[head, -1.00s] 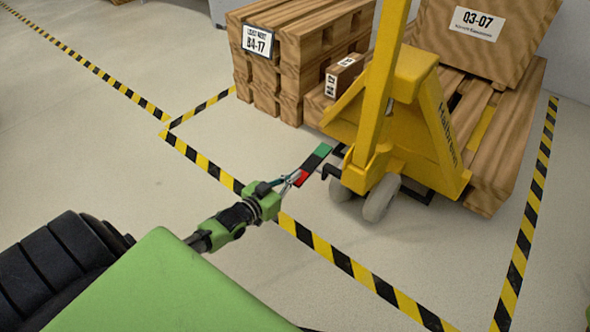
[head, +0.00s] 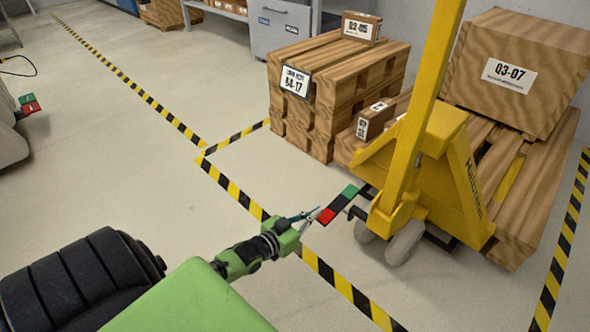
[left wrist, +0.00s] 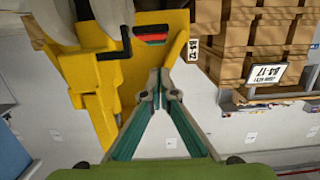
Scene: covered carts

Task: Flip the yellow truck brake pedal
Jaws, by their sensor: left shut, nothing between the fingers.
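The yellow truck (head: 424,155) stands on the right, with its upright mast and pale wheels. Its brake pedal (head: 338,205) sticks out low on the near side, with a red end, a black middle and a green end. The pedal also shows as red and green bars in the left wrist view (left wrist: 151,36), upside down. My left gripper (head: 315,213) is shut and empty, its tips close beside the red end. I cannot tell whether they touch it. In the left wrist view the closed tips (left wrist: 160,73) point toward the pedal. My right gripper is not in view.
Stacked wooden pallets (head: 330,95) and a pallet with a large box (head: 516,70) stand behind the truck. Yellow-black tape (head: 235,190) marks the floor. A pale machine (head: 10,135) with another red-green pedal (head: 28,104) is at the left edge. Open floor lies between.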

